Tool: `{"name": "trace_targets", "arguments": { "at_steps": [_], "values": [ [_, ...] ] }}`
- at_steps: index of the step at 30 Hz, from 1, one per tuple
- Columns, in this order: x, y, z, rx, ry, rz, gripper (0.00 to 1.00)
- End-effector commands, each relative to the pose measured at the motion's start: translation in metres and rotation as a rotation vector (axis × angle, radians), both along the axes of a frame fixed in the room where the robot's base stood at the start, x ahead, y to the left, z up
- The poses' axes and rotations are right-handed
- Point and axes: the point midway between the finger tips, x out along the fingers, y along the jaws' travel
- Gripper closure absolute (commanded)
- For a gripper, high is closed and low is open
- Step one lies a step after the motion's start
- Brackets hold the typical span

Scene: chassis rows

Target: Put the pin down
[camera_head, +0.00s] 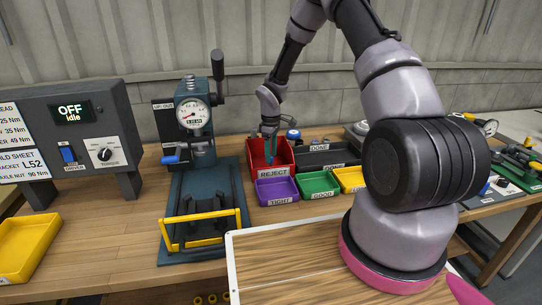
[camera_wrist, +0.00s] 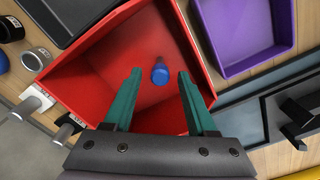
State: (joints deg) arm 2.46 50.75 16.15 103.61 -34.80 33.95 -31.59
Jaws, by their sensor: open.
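My gripper (camera_head: 269,158) is over the red bin (camera_head: 258,152) labelled REJECT in the head view. In the wrist view its two teal fingers (camera_wrist: 157,98) are spread apart with nothing between their tips. A small blue pin (camera_wrist: 160,73) with a rounded end lies in the red bin (camera_wrist: 85,75), beyond the fingertips and apart from them. I see the pin nearly end-on, so its length is hard to tell. In the head view the pin cannot be made out behind the bin wall and fingers.
Purple (camera_head: 277,191), green (camera_head: 317,185) and yellow (camera_head: 350,179) trays stand in front of and right of the red bin. A press with a gauge (camera_head: 193,115) stands to its left. A dark DONE tray (camera_head: 320,147) is behind at the right.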

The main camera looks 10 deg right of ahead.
Motion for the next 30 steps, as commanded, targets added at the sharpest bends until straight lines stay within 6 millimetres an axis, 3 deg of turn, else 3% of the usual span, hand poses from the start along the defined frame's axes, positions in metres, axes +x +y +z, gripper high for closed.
{"name": "trace_targets", "arguments": {
  "at_steps": [12, 25, 28, 30],
  "values": [
    [0.001, 0.0, 0.086, 0.0, -0.004, -0.001, 0.43],
    [-0.002, -0.002, 0.124, -0.003, -0.01, -0.018, 0.43],
    [-0.008, -0.008, 0.153, -0.01, -0.04, -0.074, 0.43],
    [-0.018, -0.014, 0.184, -0.014, -0.071, -0.142, 0.43]
  ]
}}
